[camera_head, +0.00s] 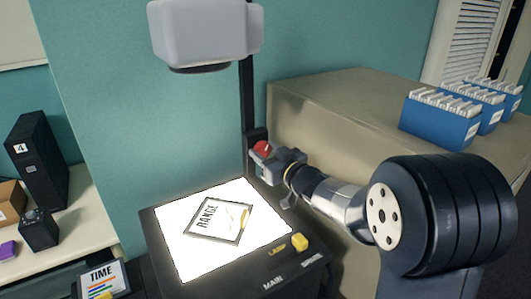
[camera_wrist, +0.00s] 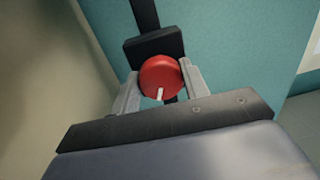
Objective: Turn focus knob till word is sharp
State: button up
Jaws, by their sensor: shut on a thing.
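The red focus knob (camera_wrist: 158,76) has a white pointer mark and sits on a dark block (camera_wrist: 153,46) on the projector's post. It also shows in the head view (camera_head: 262,148). My gripper (camera_head: 268,157) is shut on the knob, with one finger on each side in the wrist view (camera_wrist: 159,84). The overhead projector's lit stage (camera_head: 180,252) holds a framed slide (camera_head: 217,237) with the word RANGE. The grey projector head (camera_head: 198,35) is above it. The projected word on a wall is not in view, so its sharpness cannot be told.
A yellow lamp switch (camera_head: 300,242) is at the stage's front right corner. A beige cabinet (camera_head: 330,95) with blue file boxes (camera_head: 440,122) stands behind my arm. A TIME card (camera_head: 100,277) lies at lower left, near a black box file (camera_head: 38,163).

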jog(key=m+p, duration=0.2)
jog(key=shift+r+m, duration=0.1)
jog(key=shift+m, duration=0.2)
jog(key=m, duration=0.3)
jog(key=shift+p, duration=0.4)
jog(key=o, duration=1)
jog(key=b+v, duration=0.2)
jog(key=v, duration=0.5)
jog(key=shift+s+f, duration=0.25)
jog(key=shift+f, duration=0.05)
jog(key=shift+d, duration=0.1)
